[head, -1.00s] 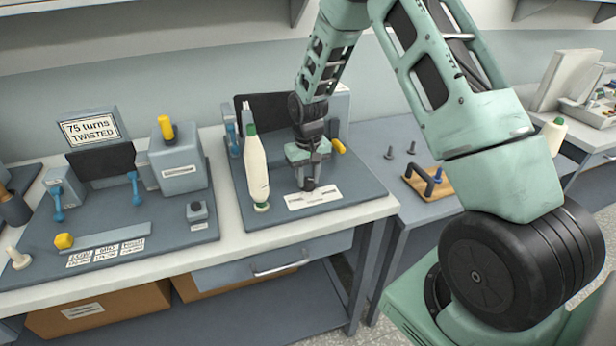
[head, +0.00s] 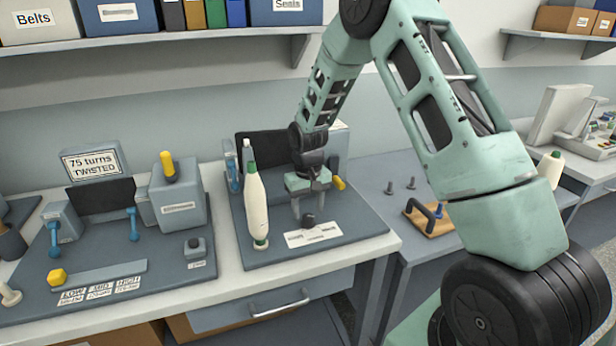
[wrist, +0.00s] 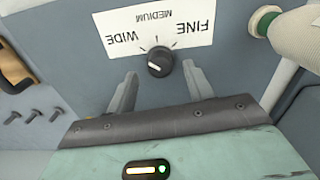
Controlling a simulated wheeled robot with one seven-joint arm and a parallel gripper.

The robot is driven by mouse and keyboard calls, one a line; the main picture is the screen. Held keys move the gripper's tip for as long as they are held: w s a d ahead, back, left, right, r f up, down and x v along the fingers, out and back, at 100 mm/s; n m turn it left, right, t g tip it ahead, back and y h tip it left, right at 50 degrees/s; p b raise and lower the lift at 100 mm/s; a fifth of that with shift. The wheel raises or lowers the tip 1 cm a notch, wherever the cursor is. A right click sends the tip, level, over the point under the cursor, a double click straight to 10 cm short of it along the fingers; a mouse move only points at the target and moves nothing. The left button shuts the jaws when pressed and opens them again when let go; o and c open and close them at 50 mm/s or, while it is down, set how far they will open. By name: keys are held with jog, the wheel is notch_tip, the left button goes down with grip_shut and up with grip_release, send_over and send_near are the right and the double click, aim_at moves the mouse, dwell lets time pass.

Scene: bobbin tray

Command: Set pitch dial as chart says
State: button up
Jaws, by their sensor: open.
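The pitch dial (wrist: 159,62) is a small dark round knob with a white mark, on a panel marked FINE, MEDIUM and WIDE (wrist: 165,28), upside down in the wrist view. The mark's exact direction is hard to tell. In the head view the dial (head: 308,220) sits behind the white label (head: 313,236) on the right station's base. My gripper (wrist: 155,75) is open, its fingers on either side of the dial and apart from it. In the head view my gripper (head: 308,212) hangs over the dial. No chart about pitch is readable.
A white bobbin with green ends (head: 256,205) stands close left of my gripper. A yellow knob (head: 338,183) is just right. The left station has a sign "75 turns TWISTED" (head: 91,163) and LOW, MID, HIGH cards (head: 100,290). A wooden board with a dark handle (head: 425,215) lies at right.

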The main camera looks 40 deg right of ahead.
aim_at(308, 216)
notch_tip(308, 216, up, 15)
jog(key=b, duration=0.2)
jog(key=shift+r, duration=0.15)
dwell(0.4)
